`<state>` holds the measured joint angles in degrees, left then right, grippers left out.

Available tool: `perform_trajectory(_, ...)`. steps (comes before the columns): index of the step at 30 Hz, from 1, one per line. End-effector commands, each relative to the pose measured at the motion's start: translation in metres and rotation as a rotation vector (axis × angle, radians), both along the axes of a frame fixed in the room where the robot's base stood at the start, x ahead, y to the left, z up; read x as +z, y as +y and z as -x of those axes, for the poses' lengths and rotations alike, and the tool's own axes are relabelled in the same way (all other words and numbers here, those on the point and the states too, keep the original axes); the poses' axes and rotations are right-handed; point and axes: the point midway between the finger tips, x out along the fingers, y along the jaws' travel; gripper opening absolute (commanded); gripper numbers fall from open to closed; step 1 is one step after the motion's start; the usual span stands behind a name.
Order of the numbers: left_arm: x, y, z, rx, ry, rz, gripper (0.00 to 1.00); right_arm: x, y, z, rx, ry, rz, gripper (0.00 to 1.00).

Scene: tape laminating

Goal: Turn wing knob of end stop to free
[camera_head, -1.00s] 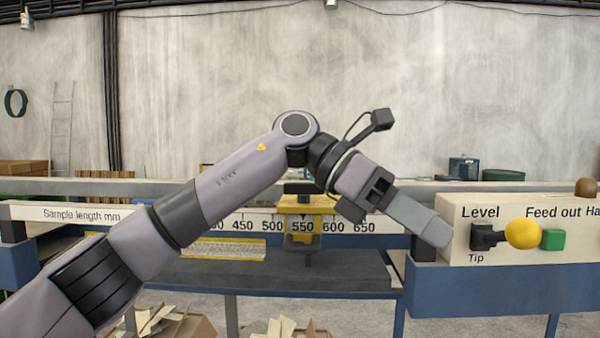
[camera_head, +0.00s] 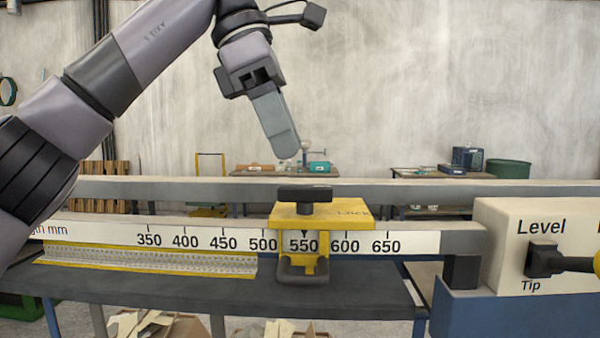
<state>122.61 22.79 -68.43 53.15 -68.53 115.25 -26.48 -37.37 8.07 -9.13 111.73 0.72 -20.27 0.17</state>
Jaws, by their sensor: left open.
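The end stop (camera_head: 348,214) is a yellow block on the ruler rail, with its pointer at about 550. Its black wing knob (camera_head: 305,194) stands on top, with the bar lying crosswise, roughly along the rail. My right gripper is not in view.
The sample length scale (camera_head: 200,238) runs along the rail. A yellow-edged serrated strip (camera_head: 150,260) lies left of the end stop. A control box (camera_head: 520,225) with a black lever (camera_head: 545,260) stands at right. The dark table (camera_head: 210,291) is otherwise mostly clear.

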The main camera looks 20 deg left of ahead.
Motion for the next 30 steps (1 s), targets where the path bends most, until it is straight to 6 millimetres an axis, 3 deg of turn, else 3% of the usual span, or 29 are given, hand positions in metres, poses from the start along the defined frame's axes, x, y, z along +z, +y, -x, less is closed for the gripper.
perform_trajectory(13,-0.044,-0.017,-0.005,0.001,0.000,0.003,0.40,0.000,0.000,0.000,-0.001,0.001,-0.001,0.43)
perform_trajectory(27,-0.051,-0.020,-0.006,0.002,-0.002,0.005,0.40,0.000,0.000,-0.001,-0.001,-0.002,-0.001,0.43)
perform_trajectory(30,-0.051,-0.020,-0.006,0.002,-0.002,0.005,0.08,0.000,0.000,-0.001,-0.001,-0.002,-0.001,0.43)
